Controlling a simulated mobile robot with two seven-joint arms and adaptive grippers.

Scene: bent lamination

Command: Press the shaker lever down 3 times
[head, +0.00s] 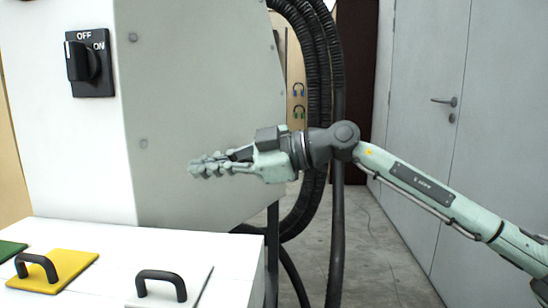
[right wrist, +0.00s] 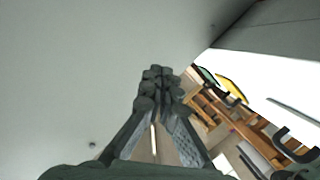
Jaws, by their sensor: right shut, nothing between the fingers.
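My right gripper (head: 200,167) reaches in from the right in the head view, in front of the grey side panel (head: 205,75) of a large machine cabinet. Its fingers are shut and empty and point left. In the right wrist view the closed fingertips (right wrist: 160,78) meet at the middle, with the pale panel beyond them. I cannot tell whether they touch the panel. I cannot make out a shaker lever in either view. My left gripper is not in view.
A black OFF/ON rotary switch (head: 88,62) is on the cabinet's white front. Below, a white worktop (head: 110,240) carries a yellow plate (head: 68,266) and a white plate (head: 196,290), each with a black handle. Black hoses (head: 336,110) hang behind my gripper. Grey doors (head: 428,75) stand at right.

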